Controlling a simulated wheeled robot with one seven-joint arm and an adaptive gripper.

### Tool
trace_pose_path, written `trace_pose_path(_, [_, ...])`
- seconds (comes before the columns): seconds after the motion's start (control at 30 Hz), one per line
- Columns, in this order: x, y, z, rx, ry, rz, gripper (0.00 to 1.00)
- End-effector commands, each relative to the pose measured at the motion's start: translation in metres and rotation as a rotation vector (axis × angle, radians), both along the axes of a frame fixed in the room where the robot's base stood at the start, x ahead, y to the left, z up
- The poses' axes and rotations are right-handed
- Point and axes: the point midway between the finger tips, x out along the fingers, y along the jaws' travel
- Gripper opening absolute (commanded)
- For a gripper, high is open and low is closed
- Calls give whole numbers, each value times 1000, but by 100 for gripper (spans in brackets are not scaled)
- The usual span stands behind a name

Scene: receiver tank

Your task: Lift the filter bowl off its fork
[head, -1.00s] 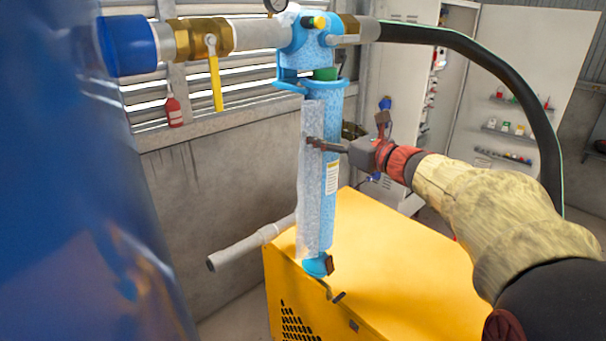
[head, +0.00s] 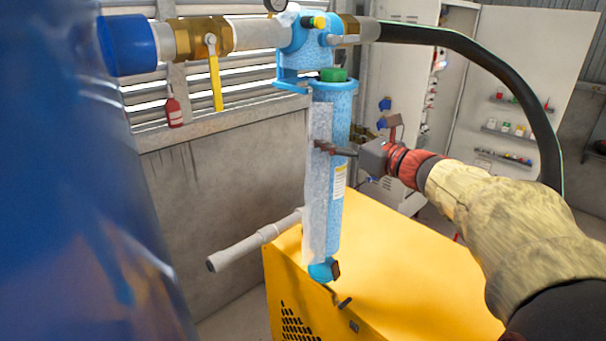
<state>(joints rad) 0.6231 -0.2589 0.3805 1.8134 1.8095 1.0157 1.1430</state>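The filter bowl (head: 325,215) is a long, speckled blue cylinder with a pale strip down its left side and a white label. It hangs nearly upright, its rim to the right of the fork (head: 290,86), the blue bracket under the filter head (head: 305,38). A green part (head: 333,74) shows at the bowl's open top. My gripper (head: 325,147) reaches in from the right and is shut on the bowl's upper half. One dark finger shows across the bowl's front; the other is hidden. The bowl's lower end shows against the yellow machine; contact cannot be told.
A yellow machine (head: 400,265) stands below. A grey pipe (head: 250,243) sticks out left behind the bowl. A yellow-handled valve (head: 215,85) and black hose (head: 480,50) flank the head. A large blue surface (head: 70,200) fills the left.

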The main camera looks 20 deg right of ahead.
Motion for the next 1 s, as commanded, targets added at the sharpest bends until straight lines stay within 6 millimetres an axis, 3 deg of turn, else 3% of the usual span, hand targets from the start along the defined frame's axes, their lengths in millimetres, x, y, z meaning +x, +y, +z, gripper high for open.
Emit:
trace_pose_path(0.03, [-1, 1, 8, -3, -12, 1, 7])
trace_pose_path(1.0, [-27, -9, 8, -4, -11, -1, 7])
